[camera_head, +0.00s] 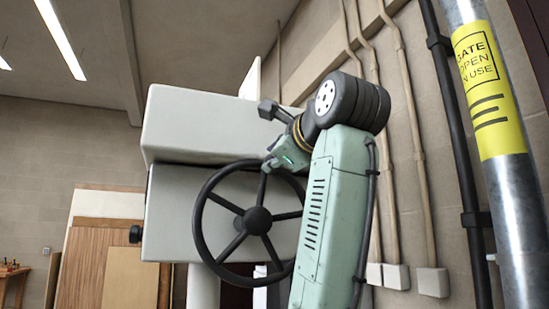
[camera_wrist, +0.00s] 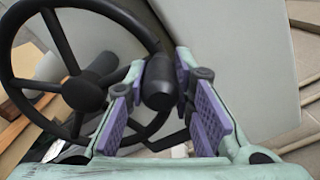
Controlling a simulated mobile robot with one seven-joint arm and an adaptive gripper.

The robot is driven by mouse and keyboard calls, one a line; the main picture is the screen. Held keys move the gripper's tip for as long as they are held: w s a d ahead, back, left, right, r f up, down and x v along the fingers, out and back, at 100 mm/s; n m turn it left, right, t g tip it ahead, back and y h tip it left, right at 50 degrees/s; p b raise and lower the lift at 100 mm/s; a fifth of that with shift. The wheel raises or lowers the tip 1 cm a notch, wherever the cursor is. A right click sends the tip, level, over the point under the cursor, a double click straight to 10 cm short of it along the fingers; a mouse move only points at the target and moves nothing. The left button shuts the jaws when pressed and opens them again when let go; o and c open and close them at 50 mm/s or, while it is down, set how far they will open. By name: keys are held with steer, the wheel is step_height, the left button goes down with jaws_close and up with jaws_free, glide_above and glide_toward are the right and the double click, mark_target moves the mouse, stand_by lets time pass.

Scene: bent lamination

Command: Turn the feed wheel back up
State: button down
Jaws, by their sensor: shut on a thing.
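The feed wheel (camera_head: 257,220) is a dark spoked handwheel in front of a pale grey machine. In the wrist view its hub and spokes (camera_wrist: 82,93) fill the left side. A dark rounded handle (camera_wrist: 159,82) at its rim sits between my purple-padded fingers. My gripper (camera_wrist: 160,68) is shut on this handle. In the head view my gripper (camera_head: 271,162) is at the top of the wheel, slightly right of the hub, and the handle is hidden there. My pale green arm covers part of the wheel's right side.
The machine has an upper grey block (camera_head: 205,125) over a lower one (camera_head: 172,222), close behind the wheel. A block wall with conduits (camera_head: 415,150) and a pipe with a yellow label (camera_head: 487,90) stand to the right. Boards (camera_head: 95,250) lean at the left.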

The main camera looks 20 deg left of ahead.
steer(key=c, duration=1.4)
jaws_free()
steer(key=shift+d, duration=0.1)
steer(key=shift+o, duration=0.2)
steer(key=shift+w+d, duration=0.15)
steer(key=v, duration=1.2)
